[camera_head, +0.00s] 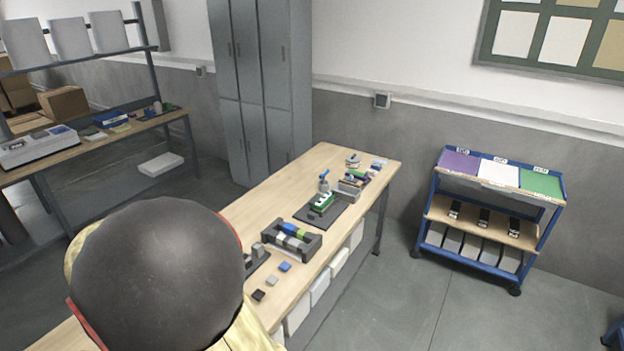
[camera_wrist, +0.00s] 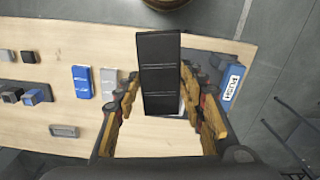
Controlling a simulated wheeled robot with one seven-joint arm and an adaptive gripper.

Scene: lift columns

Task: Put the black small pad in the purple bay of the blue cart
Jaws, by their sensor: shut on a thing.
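My gripper (camera_wrist: 160,85) is shut on a black pad (camera_wrist: 160,62) in the wrist view. The pad is a dark oblong with cross lines, between the two fingers and jutting past their tips. In the head view the gripper and held pad cannot be seen; my arm fills the lower left. The blue cart (camera_head: 466,263) stands on the floor at the right, apart from the workbench. Its top has a purple bay (camera_head: 459,163) at the left, a white bay (camera_head: 499,170) in the middle and a green bay (camera_head: 540,182) at the right. The purple bay looks empty.
The wooden workbench (camera_head: 330,165) runs beside my arm. It bears a dark divided tray (camera_head: 313,247), a small dark square (camera_head: 258,295) and a blue piece (camera_head: 285,267). Grey lockers (camera_head: 250,90) stand behind. The floor between bench and cart is clear.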

